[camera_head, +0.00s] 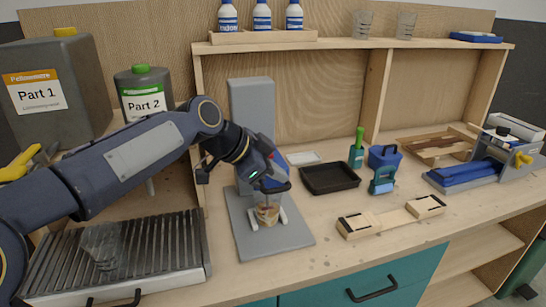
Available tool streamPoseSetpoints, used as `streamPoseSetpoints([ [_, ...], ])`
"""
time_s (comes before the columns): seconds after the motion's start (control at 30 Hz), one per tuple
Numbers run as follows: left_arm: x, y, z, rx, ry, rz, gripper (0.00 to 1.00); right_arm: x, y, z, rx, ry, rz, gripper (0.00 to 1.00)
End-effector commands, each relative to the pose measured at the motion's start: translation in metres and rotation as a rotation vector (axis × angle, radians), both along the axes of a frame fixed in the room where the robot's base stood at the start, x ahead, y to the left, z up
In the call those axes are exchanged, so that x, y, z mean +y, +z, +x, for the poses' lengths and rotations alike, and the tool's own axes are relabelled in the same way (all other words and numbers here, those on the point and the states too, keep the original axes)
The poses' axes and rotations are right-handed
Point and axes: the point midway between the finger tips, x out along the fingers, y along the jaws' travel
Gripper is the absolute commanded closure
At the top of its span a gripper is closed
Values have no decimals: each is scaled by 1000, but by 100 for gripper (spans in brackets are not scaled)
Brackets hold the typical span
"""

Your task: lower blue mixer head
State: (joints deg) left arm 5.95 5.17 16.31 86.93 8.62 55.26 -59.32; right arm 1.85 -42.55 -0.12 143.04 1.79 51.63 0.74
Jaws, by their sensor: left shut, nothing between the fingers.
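The mixer has a tall grey column and a flat grey base (285,238). Its blue head (281,172) shows in part in front of the column, with a small red patch near it. My left arm comes in from the left. My left gripper (268,184) is at the head, its fingers shut with nothing between them; contact with the head cannot be told. The gripper and wrist hide much of the head. A clear cup (267,212) with yellowish-brown contents stands on the base below, between light prongs. My right gripper is out of view.
A slatted metal tray (120,255) is at front left. Large Part 1 (62,92) and Part 2 (145,97) containers stand behind my arm.

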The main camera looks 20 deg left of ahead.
Motion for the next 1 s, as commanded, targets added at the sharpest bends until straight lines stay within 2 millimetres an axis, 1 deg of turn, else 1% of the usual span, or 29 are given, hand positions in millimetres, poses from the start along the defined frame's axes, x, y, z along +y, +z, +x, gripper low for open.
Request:
streamPoseSetpoints([
  [0.03, -4, 24, -1, -6, -1, -2, 100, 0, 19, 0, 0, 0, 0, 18],
  [0.07, 1, 23, -4, -10, 4, -2, 100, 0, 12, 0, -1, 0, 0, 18],
  [0.1, 7, 27, -9, -11, 6, -2, 100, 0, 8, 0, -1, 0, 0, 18],
  [0.3, 30, 59, -32, -13, 5, -2, 100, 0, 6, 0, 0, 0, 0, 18],
  [0.43, 40, 74, -43, -12, 5, -3, 100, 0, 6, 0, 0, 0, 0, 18],
  [0.5, 44, 79, -47, -11, 4, -3, 100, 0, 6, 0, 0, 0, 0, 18],
  [0.63, 47, 84, -51, -10, 2, -4, 100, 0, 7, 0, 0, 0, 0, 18],
  [1.0, 48, 85, -51, -10, 2, -4, 100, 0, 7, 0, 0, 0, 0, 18],
])
